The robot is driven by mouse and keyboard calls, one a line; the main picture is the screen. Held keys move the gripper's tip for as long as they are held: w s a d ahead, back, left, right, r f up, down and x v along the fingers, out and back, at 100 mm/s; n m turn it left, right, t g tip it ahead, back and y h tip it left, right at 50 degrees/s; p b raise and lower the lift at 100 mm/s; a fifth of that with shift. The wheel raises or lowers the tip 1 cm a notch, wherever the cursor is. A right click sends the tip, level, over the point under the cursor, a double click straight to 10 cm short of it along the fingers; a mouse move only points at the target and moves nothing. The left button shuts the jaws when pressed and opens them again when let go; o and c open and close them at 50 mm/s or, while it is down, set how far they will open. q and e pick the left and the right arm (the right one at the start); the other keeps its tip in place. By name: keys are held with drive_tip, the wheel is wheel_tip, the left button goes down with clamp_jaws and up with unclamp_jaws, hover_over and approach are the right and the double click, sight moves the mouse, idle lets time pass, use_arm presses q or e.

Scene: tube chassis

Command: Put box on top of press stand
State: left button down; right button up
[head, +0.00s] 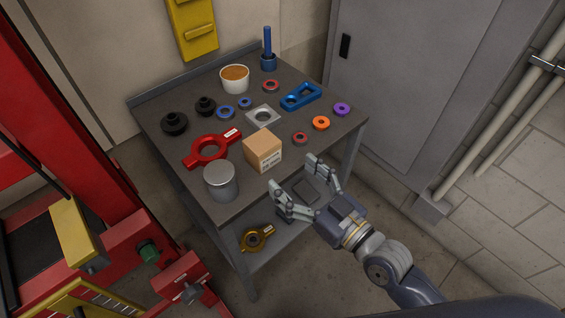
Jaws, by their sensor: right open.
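The box (262,150) is a small tan cardboard cube with a white label. It rests on the dark workbench (240,202) near its front edge. My right gripper (293,176) is open and empty, just in front and to the lower right of the box, apart from it in the picture. A red press frame (118,240) with yellow parts stands at the left, only partly in view. I cannot tell for sure which part of it is the press stand. My left gripper is not in view.
Several rings, a blue bracket (301,97) and a white tub (235,79) fill the back. A gold part (257,238) lies on the lower shelf. A grey cabinet (405,90) stands behind.

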drive_tip(key=shift+s+d, duration=0.25)
drive_tip(key=shift+s, duration=0.1)
